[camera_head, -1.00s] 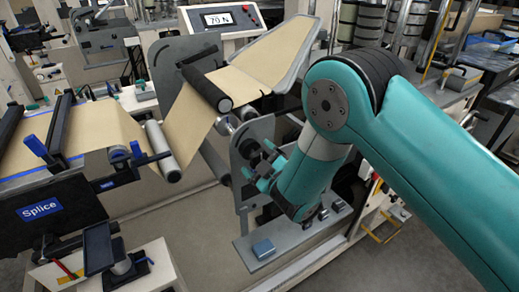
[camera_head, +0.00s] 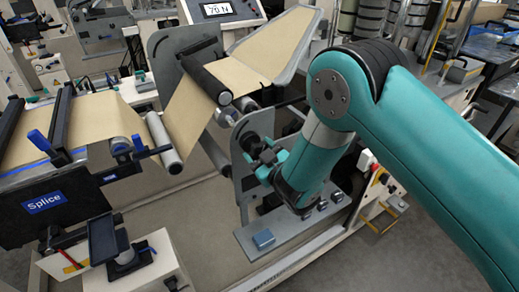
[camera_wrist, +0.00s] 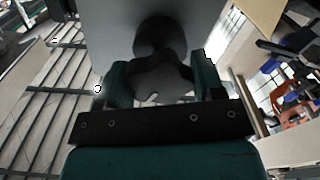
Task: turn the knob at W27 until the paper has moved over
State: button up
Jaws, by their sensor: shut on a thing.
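A dark lobed knob (camera_wrist: 160,72) sits between the teal fingers of my gripper (camera_wrist: 162,85) in the wrist view, against a grey plate. My gripper is shut on it. In the head view my gripper (camera_head: 273,166) is at the grey upright side plate (camera_head: 238,165), with the dark knob (camera_head: 250,142) partly hidden by the fingers. No W27 label is readable. The brown kraft paper (camera_head: 190,112) runs from the splice table at left, under a metal roller (camera_head: 163,138), up to a black roller (camera_head: 205,72) and on to the right.
The splice table (camera_head: 45,203) with blue-handled clamps stands at left. A black pad on a stand (camera_head: 102,238) is at the front left. A display (camera_head: 218,9) is at the back.

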jog(key=shift+m, duration=0.8)
jog(key=shift+m+p, duration=1.9)
jog(key=shift+m, duration=0.3)
jog(key=m+p, duration=0.1)
jog(key=m, duration=0.3)
jog(key=shift+r+p, duration=0.1)
jog(key=shift+p, duration=0.2)
jog(key=m, duration=0.3)
jog(key=o, duration=0.9)
jog(key=shift+v, duration=3.55)
